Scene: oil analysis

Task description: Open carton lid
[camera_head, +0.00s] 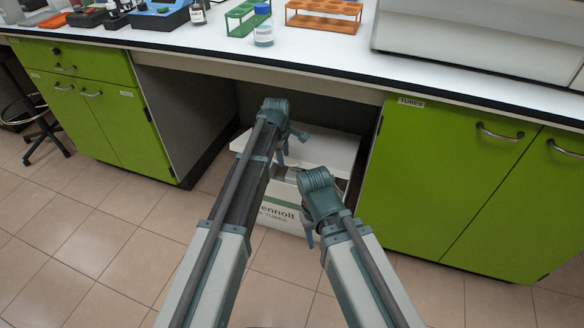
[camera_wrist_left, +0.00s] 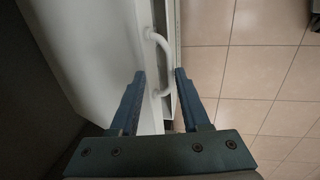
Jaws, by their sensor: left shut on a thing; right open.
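The white carton (camera_head: 283,216) stands on the floor under the bench, with dark green lettering on its front. Its white lid (camera_head: 327,147) looks partly raised, with a grey gap between lid and front wall, though my arms hide much of this. In the left wrist view, a white handle (camera_wrist_left: 161,43) stands on the edge of the lid (camera_wrist_left: 100,55). My left gripper (camera_head: 287,150) is shut on the handle, its fingers on either side of the handle's near end (camera_wrist_left: 158,82). My right gripper (camera_head: 309,236) is open and empty in front of the carton.
Green cabinets (camera_head: 440,175) (camera_head: 95,105) flank the recess on both sides. The white bench top (camera_head: 330,45) lies above the carton. It holds an orange rack (camera_head: 323,17), a green rack (camera_head: 240,19) and a bottle (camera_head: 263,30). The tiled floor (camera_head: 110,255) in front is clear.

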